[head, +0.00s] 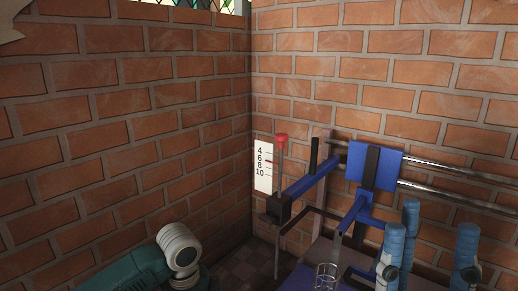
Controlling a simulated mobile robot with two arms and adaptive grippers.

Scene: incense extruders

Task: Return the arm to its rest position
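My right gripper (435,222) is at the lower right of the head view. Its blue, segmented fingers point up, with two on the left and one on the right. They stand well apart with nothing seen between them, so it is open. Its palm is cut off by the bottom edge. My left gripper is not in view. A teal arm link of mine with a white ribbed joint (180,248) shows at the lower left; I cannot see where it ends.
A blue-framed extruder (375,165) stands behind and left of the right gripper, with a red-knobbed lever (281,140) beside a numbered scale (263,167). Metal rails (460,172) run right. A clear cylinder (327,275) is close left of the fingers. Brick walls (120,130) meet behind.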

